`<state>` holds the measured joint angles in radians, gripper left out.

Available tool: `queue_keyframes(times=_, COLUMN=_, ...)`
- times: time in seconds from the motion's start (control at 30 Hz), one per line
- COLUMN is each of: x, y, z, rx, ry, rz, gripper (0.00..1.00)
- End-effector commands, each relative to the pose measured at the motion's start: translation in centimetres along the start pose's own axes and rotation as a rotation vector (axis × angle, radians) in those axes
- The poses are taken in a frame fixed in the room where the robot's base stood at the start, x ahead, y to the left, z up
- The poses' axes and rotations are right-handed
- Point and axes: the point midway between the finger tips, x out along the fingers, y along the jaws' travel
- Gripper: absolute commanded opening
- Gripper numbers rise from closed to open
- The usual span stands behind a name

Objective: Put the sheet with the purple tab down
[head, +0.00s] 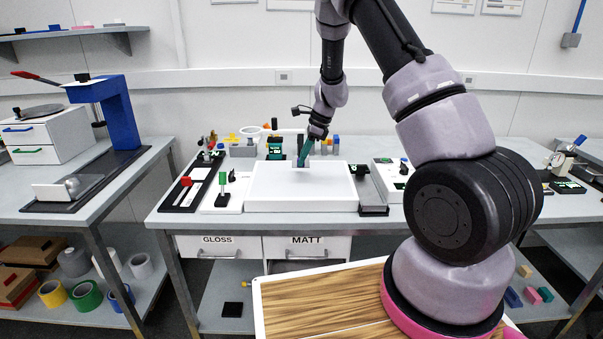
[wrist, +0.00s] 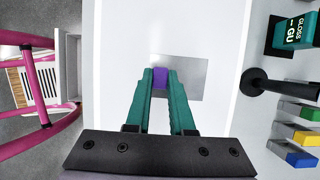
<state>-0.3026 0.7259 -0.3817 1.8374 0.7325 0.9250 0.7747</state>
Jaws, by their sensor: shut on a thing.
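My gripper (wrist: 160,82) has teal fingers closed on the purple tab (wrist: 160,76) of a thin grey sheet (wrist: 190,78). In the wrist view the sheet extends around and to the right of the fingertips, over the white panel (wrist: 125,45). I cannot tell whether the sheet touches the panel or hangs just above it. In the head view my gripper (head: 303,152) points down over the back part of the white panel (head: 300,195) on the middle bench. The sheet is too small to make out clearly there.
A teal gloss meter (wrist: 293,32), a black round-ended stand (wrist: 255,82) and colored blocks (wrist: 300,137) stand beside the panel. A black tray (head: 193,185) with a red-topped piece lies left of it. Drawers labeled GLOSS (head: 218,247) and MATT (head: 306,247) are below.

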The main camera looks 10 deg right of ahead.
Motion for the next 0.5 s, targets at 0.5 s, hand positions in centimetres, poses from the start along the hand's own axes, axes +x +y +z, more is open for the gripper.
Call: queue_keyframes(times=0.5, x=4.8, y=0.0, z=-2.0, rx=-0.002, ry=0.000, rz=0.000, gripper=0.00)
